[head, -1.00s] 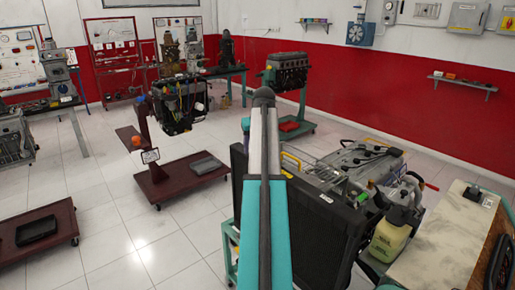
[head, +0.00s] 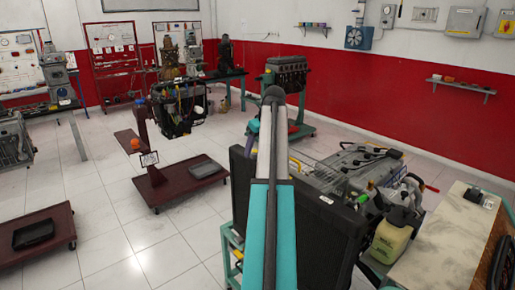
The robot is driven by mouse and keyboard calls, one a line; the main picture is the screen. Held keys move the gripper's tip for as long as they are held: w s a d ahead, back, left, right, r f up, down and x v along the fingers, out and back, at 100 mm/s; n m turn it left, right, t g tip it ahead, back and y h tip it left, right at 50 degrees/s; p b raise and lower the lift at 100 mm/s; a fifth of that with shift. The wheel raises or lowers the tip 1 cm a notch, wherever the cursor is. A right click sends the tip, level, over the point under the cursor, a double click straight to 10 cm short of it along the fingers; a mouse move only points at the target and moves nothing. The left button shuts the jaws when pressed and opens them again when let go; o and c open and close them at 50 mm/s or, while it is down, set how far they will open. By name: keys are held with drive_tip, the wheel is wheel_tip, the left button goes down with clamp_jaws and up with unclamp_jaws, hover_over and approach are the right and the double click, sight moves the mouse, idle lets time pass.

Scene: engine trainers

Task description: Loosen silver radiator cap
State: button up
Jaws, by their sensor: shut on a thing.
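A large black radiator (head: 325,235) stands upright at the front of an engine trainer (head: 360,170), right of centre in the head view. My own teal and white arm crosses in front of the radiator's left part. The arm hides part of the radiator's top edge. The silver radiator cap cannot be made out. My gripper does not show in the head view, so its place relative to the cap cannot be seen.
A pale yellow-green fluid bottle (head: 391,236) stands right of the radiator, beside a worktop (head: 440,245). A dark red wheeled stand (head: 178,188) and a low red trolley (head: 62,222) are at the left. Tiled floor (head: 125,240) lies open between them and the radiator.

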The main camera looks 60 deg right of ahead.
drive_tip(key=shift+s, duration=0.3)
drive_tip(key=o, duration=1)
drive_tip(key=shift+s+r, duration=0.1)
drive_tip(key=shift+s, duration=0.05)
drive_tip(key=shift+o, duration=0.2)
drive_tip(key=shift+w, duration=0.25)
drive_tip(key=shift+s+r+b, duration=0.2)
drive_tip(key=shift+r+b, duration=0.1)
drive_tip(key=shift+r, duration=0.4)
drive_tip(key=b+v, duration=0.3)
drive_tip(key=v, duration=0.9)
drive_tip(key=shift+a+r, duration=0.1)
drive_tip(key=shift+r, duration=0.05)
